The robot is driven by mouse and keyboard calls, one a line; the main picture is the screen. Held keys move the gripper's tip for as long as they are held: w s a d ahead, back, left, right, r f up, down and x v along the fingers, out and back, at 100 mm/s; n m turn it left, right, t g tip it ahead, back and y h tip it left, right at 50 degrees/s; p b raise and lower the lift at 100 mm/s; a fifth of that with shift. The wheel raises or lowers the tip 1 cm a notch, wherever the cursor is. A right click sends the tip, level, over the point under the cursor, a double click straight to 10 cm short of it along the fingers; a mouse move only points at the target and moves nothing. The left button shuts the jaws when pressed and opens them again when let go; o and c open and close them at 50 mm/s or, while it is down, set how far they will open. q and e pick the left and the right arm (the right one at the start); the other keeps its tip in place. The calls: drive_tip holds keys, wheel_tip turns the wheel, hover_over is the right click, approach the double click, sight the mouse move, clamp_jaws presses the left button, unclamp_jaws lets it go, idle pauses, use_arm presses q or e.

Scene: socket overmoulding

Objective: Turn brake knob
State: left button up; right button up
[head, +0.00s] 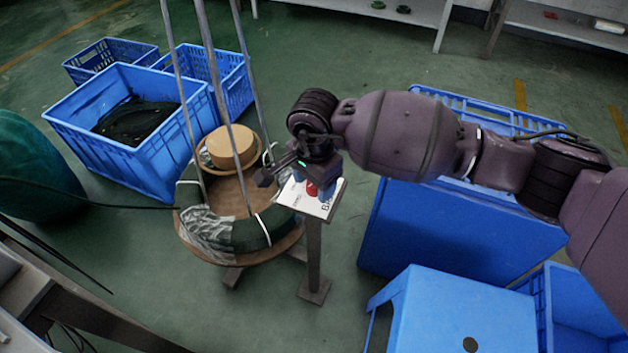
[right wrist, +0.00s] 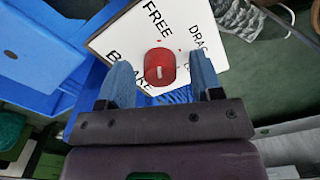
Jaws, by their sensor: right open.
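The brake knob (head: 311,188) is red and sits on a white sign plate (head: 325,207) on top of a grey post. In the right wrist view the knob (right wrist: 160,66) has a short white mark, and the plate (right wrist: 118,40) reads FREE, DRAG and BRAKE around it. The white mark's exact setting is hard to tell. My right gripper (head: 309,182) is open over the plate, pointing down. In the right wrist view its two blue fingers stand on either side of the knob, with gaps visible between fingers and knob. My left gripper is not in view.
A round turntable (head: 235,190) with a dark wrapped coil and upright rods stands left of the post. Blue crates (head: 160,165) stand behind it. A large blue box (head: 410,235) and a blue stool (head: 455,300) stand right of the post. Green floor lies between.

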drive_tip(key=shift+c, duration=0.4)
drive_tip(key=c, duration=0.8)
drive_tip(key=shift+c, duration=0.3)
